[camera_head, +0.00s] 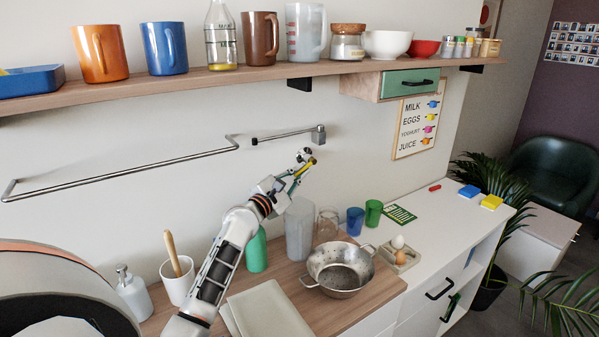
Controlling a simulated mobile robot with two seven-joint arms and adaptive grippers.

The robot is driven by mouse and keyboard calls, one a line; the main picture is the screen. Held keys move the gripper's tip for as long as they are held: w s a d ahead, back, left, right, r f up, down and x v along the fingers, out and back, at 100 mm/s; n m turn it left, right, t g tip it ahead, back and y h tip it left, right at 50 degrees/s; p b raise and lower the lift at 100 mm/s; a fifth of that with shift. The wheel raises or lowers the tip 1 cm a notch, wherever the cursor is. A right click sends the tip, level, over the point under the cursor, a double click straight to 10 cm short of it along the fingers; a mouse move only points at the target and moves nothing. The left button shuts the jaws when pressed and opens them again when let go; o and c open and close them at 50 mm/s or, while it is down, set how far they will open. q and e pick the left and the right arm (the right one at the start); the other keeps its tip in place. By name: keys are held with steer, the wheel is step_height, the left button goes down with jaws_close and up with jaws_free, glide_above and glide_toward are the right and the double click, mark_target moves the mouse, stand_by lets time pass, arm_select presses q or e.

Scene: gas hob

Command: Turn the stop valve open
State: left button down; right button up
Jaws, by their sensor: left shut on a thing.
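My left gripper (302,162) is raised in front of the wall, just below the short grey bar. It is shut on a small yellow piece (305,168), which looks like the lever of the stop valve. The gripper hides most of it, so I cannot tell its exact angle or how it joins a pipe. A grey metal pipe (120,176) runs along the wall to the left. My right gripper is not in view.
A shelf (250,73) with mugs, jars and bowls runs above the arm.

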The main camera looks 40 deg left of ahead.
arm_select(q)
steer(key=c, duration=2.2)
jaws_free()
steer(key=shift+o, duration=0.2)
steer(key=shift+r, duration=0.15)
